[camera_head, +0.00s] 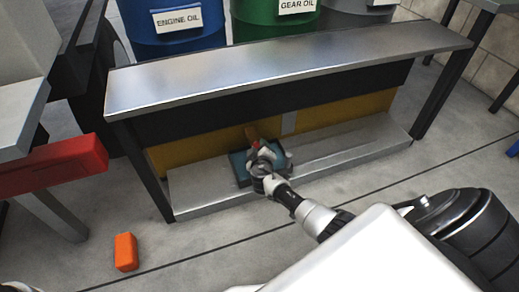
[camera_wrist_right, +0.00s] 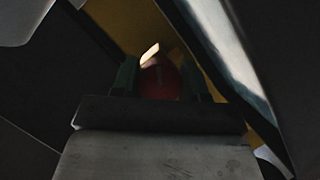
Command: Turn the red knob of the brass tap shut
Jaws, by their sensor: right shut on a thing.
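The brass tap (camera_head: 250,131) sticks out of the yellow panel under the steel bench and is mostly hidden behind my right gripper. Its red knob (camera_head: 255,144) shows as a small patch just beyond the gripper. My right gripper (camera_head: 259,157) reaches in from the lower right and is shut on the knob. In the right wrist view the dark red knob (camera_wrist_right: 160,82) sits between the two dark fingers, with its lower part hidden by the gripper body. My left gripper is not in view.
A blue tray (camera_head: 240,169) lies on the low grey ledge (camera_head: 340,150) below the tap. The steel bench top (camera_head: 280,68) overhangs the tap. Blue (camera_head: 175,35) and green (camera_head: 270,25) drums stand behind. An orange block (camera_head: 126,252) lies on the floor at left.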

